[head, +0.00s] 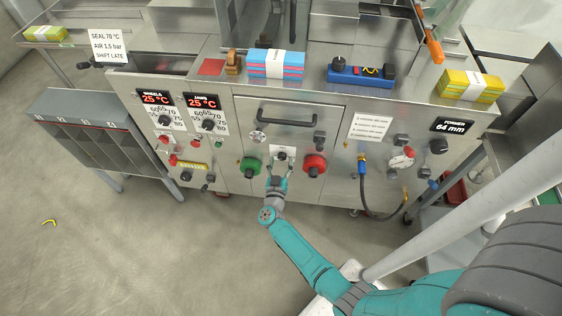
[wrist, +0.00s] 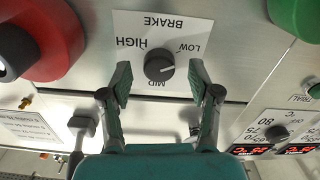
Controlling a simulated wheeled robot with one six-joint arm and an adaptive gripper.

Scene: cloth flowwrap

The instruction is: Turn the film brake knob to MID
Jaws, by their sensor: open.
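The film brake knob (wrist: 159,66) is a small black round knob on a white plate (wrist: 135,22) marked BRAKE, HIGH, LOW and MID. The plate appears upside down in the wrist view, with HIGH at left, LOW at right and MID below the knob. A pale pointer line on the knob points right, towards the LOW side. My gripper (wrist: 160,70) is open, with one finger on each side of the knob and a visible gap to both. In the head view my gripper (head: 278,174) is just below the brake plate (head: 284,153), between two large buttons.
A green button (head: 249,166) is left of my gripper and a red button (head: 314,163) is right of it. A door with a black handle (head: 286,118) is above. A hose (head: 366,195) hangs at right. Dials and 25 °C displays (head: 202,102) are at left.

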